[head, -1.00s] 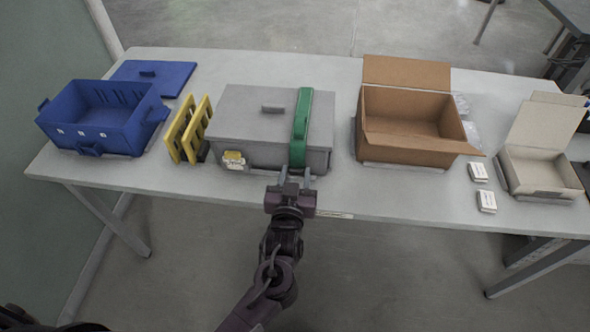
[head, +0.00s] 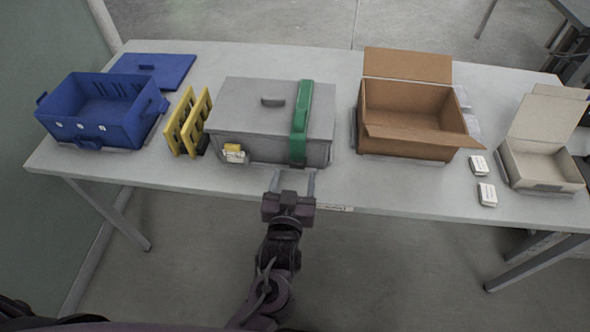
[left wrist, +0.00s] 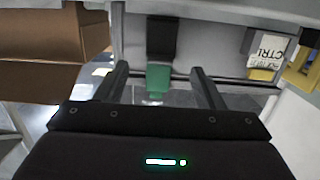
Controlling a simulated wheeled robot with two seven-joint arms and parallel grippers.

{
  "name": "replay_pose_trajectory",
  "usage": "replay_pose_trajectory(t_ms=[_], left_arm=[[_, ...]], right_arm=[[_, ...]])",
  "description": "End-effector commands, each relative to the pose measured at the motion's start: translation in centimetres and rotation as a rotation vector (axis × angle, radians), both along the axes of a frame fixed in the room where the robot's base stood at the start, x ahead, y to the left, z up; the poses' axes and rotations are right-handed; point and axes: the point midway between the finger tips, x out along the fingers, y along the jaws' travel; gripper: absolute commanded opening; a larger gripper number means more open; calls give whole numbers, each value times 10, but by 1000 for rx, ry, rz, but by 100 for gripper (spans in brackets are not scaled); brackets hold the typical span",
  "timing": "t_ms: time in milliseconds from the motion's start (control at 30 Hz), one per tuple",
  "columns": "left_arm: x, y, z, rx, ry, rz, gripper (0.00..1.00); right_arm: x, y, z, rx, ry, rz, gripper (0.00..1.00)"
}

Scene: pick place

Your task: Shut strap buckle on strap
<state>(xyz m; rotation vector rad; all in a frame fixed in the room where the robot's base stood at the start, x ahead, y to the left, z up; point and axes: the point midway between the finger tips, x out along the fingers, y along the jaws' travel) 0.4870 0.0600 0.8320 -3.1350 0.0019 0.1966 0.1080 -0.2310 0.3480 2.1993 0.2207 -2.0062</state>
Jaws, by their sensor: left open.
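A grey lidded box (head: 240,120) stands near the table's front edge. A green strap (head: 300,115) runs over its lid and down its front. In the left wrist view, the strap's green end (left wrist: 158,80) and a dark piece (left wrist: 162,38), perhaps the buckle, show on the box front. Whether the buckle is closed, I cannot tell. My left gripper (head: 293,173) is open and empty, just in front of the box below the strap. In the wrist view its fingers (left wrist: 161,78) stand on either side of the green end, apart from it. My right gripper is not in view.
A yellow rack (head: 188,123) and a blue crate (head: 100,130) stand left of the box, with a blue lid (head: 170,72) behind. An open cardboard box (head: 410,146) stands to the right, then small white packs (head: 487,194) and a pale carton (head: 540,172). Bare table lies between.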

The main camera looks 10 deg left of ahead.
Motion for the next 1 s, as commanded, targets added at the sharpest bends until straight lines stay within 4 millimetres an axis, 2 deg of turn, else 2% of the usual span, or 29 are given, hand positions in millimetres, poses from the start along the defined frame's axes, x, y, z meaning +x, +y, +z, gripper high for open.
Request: replay_pose_trajectory(t_ms=[100, 233, 600, 833, 1000], left_arm=[[-20, 0, 2, -2, 1, 1, 62], [-33, 0, 3, 0, 1, 0, 62], [-37, 0, 4, 0, -3, 1, 62], [-38, 0, -17, 3, -87, -1, 62], [-36, 0, -15, 0, -128, 1, 62]], right_arm=[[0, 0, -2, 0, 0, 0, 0], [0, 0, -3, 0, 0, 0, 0], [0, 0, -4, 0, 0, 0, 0], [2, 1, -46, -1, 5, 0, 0], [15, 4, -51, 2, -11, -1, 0]])
